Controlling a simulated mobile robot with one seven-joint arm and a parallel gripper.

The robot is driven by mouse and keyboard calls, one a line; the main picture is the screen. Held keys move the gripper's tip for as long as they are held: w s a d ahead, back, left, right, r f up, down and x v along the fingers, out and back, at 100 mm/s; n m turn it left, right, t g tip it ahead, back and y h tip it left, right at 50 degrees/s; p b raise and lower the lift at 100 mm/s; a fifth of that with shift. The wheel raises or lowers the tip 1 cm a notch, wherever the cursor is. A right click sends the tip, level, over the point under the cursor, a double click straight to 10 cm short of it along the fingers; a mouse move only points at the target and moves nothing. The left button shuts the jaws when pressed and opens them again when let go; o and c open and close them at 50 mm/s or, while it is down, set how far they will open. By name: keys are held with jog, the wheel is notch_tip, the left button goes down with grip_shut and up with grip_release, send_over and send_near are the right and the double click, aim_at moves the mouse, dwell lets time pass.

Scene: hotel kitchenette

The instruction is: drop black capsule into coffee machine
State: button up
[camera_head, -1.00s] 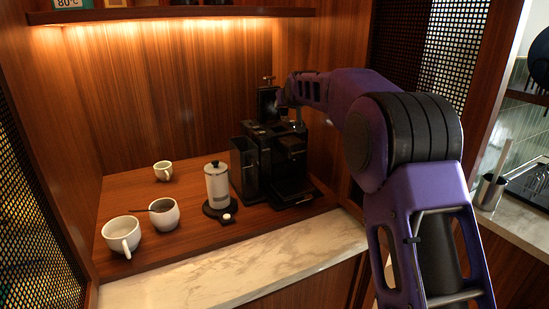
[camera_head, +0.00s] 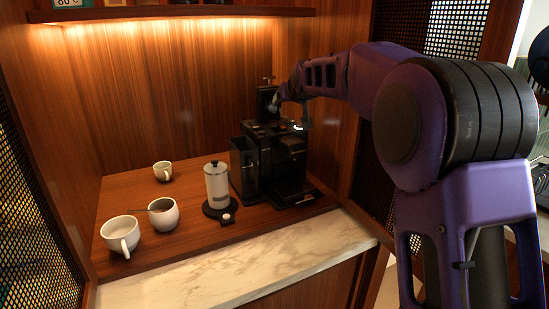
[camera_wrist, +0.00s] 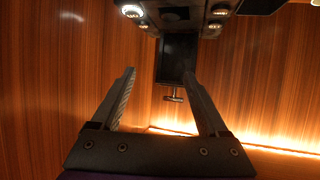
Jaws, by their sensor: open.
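The black coffee machine (camera_head: 285,165) stands at the right of the wooden counter, with its dark lid (camera_head: 268,101) raised. In the wrist view, the machine's top (camera_wrist: 205,8) with lit round buttons is at the upper edge. The raised lid (camera_wrist: 179,58) and its small handle (camera_wrist: 173,97) show beyond my fingers. My gripper (camera_wrist: 160,74) is open, with nothing visible between its fingers. In the head view it is near the lid, at the machine's upper right, partly hidden by my wrist. I cannot make out the black capsule in either view.
A white canister (camera_head: 217,185) on a dark round base stands left of the machine. A small cup (camera_head: 163,171), a bowl with a spoon (camera_head: 163,214) and a large mug (camera_head: 119,233) are farther left. A lit shelf (camera_head: 170,14) hangs above. The marble edge (camera_head: 240,265) is clear.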

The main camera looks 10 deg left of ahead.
jog(key=v, duration=1.1)
jog(key=shift+s+b, duration=0.25)
jog(key=shift+b, duration=0.15)
